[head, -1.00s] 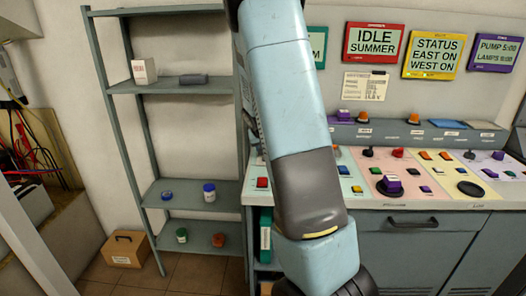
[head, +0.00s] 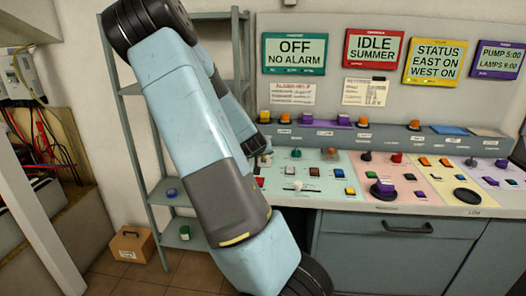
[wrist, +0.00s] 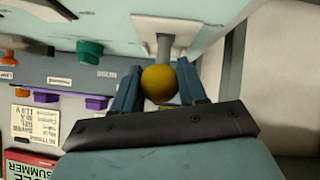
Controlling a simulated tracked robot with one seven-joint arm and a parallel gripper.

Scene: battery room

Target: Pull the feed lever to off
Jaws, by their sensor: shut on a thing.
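In the wrist view a lever with a round yellow knob (wrist: 159,84) and a grey stem stands on a pale base plate. My gripper (wrist: 160,76) has its two blue fingers on either side of the knob and is shut on it. No label naming this lever can be read. In the head view my arm crosses the left of the picture, and its end reaches the left end of the console (head: 330,200). There the gripper and the yellow knob are mostly hidden behind the arm.
The console holds several buttons and knobs, with a teal knob (wrist: 90,49) beside the lever. A raised ledge (head: 400,138) carries lamps and purple switches. The left screen (head: 294,54) reads OFF, NO ALARM. Grey shelving (head: 165,190) stands left of the console.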

